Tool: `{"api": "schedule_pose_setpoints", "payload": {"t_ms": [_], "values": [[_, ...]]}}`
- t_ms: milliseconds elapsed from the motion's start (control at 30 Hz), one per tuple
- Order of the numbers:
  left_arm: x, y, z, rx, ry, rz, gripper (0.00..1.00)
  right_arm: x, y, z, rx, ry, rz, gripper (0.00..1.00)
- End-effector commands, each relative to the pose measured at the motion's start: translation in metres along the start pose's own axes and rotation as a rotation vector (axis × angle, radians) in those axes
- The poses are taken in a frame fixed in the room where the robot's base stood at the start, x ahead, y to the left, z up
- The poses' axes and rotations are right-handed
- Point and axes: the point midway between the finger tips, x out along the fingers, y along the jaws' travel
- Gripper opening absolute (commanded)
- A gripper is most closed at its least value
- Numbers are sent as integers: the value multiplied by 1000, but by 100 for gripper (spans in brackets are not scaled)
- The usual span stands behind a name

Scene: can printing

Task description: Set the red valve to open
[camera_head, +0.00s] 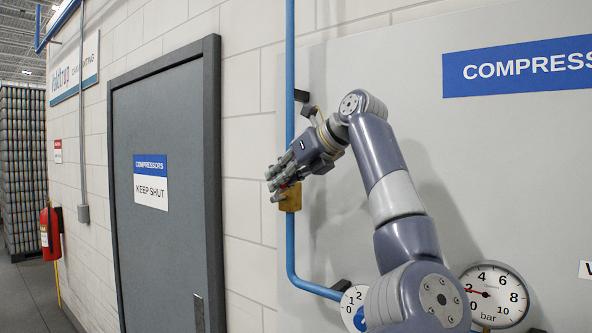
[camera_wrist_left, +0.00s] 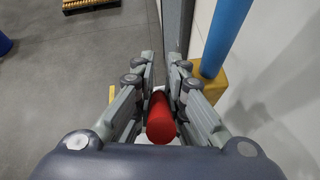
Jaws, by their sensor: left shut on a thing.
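The red valve handle (camera_wrist_left: 160,118) sits between the two fingers of my left gripper (camera_wrist_left: 161,62) in the wrist view, and the fingers are shut on it. The brass valve body (camera_head: 291,198) is on the vertical blue pipe (camera_head: 290,240), just under the gripper. It also shows at the right of the wrist view (camera_wrist_left: 214,88). My right gripper is not in view.
A grey panel (camera_head: 480,140) with a COMPRESSORS sign stands behind my arm. A pressure gauge (camera_head: 496,310) and a white numbered dial (camera_head: 352,297) are low in the picture. A grey door (camera_head: 150,240) is shut at left, with a fire extinguisher (camera_head: 50,232) beyond it.

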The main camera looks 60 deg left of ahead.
Motion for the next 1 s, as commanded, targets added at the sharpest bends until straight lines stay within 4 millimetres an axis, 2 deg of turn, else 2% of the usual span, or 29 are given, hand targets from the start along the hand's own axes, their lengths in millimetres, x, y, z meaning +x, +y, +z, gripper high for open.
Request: {"api": "schedule_pose_setpoints", "payload": {"t_ms": [33,200,500,1000], "values": [[-1,1,7,-4,42,-16,0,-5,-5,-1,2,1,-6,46],[5,2,10,-12,179,-42,0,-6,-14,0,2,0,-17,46],[10,2,13,-25,339,-71,0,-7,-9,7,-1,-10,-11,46],[12,3,13,-36,475,-95,0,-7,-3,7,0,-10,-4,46]]}}
